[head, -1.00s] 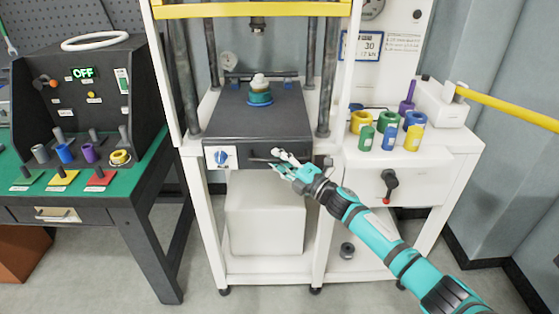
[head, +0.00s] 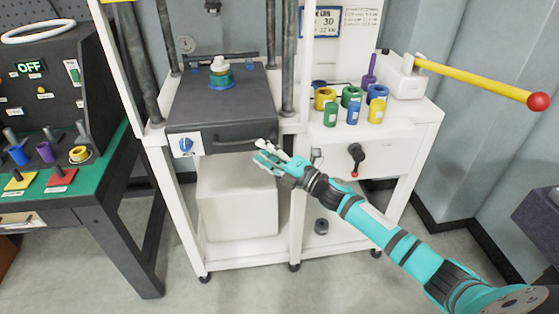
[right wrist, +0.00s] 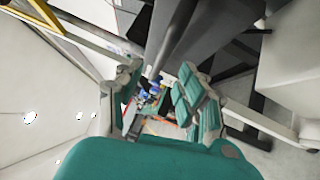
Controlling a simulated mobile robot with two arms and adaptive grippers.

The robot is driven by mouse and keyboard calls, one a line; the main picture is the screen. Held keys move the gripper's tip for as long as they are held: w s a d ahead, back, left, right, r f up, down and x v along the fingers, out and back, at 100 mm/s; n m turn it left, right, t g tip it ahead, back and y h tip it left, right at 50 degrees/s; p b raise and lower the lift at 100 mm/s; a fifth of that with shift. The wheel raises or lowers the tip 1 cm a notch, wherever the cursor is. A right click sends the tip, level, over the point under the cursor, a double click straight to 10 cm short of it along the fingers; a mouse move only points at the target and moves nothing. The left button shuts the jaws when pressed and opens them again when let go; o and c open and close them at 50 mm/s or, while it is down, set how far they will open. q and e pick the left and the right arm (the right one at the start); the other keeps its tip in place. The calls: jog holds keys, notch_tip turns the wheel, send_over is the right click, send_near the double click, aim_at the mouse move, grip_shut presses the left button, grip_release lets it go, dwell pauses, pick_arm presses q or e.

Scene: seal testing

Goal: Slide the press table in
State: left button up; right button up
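The press table (head: 215,112), a dark grey slab with a bar handle (head: 240,138) along its front face, sits between the posts of the white press. Its front face is about level with the front of the white bench. A teal and white stacked part (head: 221,75) stands on it. My right gripper (head: 262,160) is just below and in front of the handle's right end, apparently clear of it. The right wrist view shows its two fingers (right wrist: 160,100) apart with nothing held between them. My left gripper is not in view.
Coloured rings and cylinders stand on the white bench (head: 400,128) to the right, above a black crank (head: 356,157). A yellow lever (head: 480,80) juts out right. A white block (head: 238,200) lies below.

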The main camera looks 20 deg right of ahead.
jog(key=shift+v, duration=2.45)
jog(key=shift+s, duration=0.1)
jog(key=shift+c, duration=0.2)
